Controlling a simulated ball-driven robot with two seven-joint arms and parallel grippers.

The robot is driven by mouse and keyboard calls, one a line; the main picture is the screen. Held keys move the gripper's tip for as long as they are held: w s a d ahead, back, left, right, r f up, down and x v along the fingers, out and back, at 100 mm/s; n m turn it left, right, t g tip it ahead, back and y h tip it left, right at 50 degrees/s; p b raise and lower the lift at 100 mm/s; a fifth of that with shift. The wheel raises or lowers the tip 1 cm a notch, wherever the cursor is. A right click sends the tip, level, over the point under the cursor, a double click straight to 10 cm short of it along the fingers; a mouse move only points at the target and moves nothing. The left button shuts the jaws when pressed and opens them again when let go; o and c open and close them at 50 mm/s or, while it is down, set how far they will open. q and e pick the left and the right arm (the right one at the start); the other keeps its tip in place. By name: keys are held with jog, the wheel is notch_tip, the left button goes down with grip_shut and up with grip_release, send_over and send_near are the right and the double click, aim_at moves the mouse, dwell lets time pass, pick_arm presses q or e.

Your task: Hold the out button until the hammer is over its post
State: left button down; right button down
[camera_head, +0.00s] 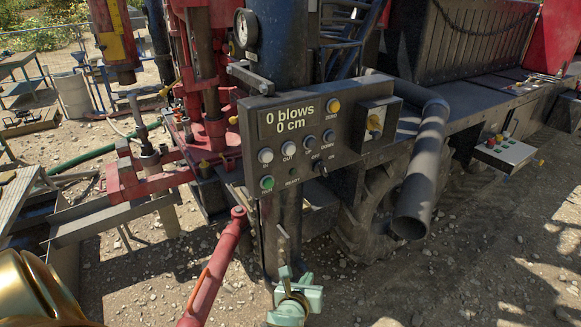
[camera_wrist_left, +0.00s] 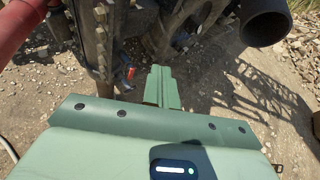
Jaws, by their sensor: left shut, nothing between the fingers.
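The dark control panel (camera_head: 350,125) reads "0 blows" and "0 cm". Its OUT button (camera_head: 288,148) is pale and round, and nothing touches it. My left gripper (camera_head: 287,275) is pale green, shut and empty, below the panel and apart from it. Its shut fingers show in the left wrist view (camera_wrist_left: 161,88), pointing over the ground. The red and yellow hammer (camera_head: 116,35) hangs at the upper left. Its dark lower end shows just above a thin grey post (camera_head: 136,108) in the picture; I cannot tell whether they line up. My right gripper is out of view.
A red cylinder (camera_head: 212,270) slants up beside my left gripper. A wide grey pipe (camera_head: 422,170) hangs right of the panel, and also shows in the left wrist view (camera_wrist_left: 265,20). Stony ground lies open below.

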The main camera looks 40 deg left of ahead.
aim_at(290, 149)
pick_arm(q)
jog(key=w+r+m+t+y+p, duration=0.1)
jog(key=r+m, duration=0.3)
jog(key=r, duration=1.1)
jog(key=w+a+r+m+t+y+p, duration=0.1)
jog(key=w+r+m+t+y+p, duration=0.1)
jog(key=r, duration=1.3)
jog(key=w+m+t+p, duration=0.1)
jog(key=m+t+p, duration=0.1)
jog(key=shift+r+t+y+p, duration=0.15)
jog(key=shift+t+y+p, duration=0.15)
jog(key=shift+w, duration=0.15)
jog(key=w+a, duration=0.3)
jog(key=a, duration=0.5)
jog(key=shift+w+b, duration=0.2)
jog(key=shift+b, duration=0.25)
jog(key=shift+a, duration=0.2)
jog(key=shift+w+a, duration=0.1)
jog(key=shift+a, duration=0.15)
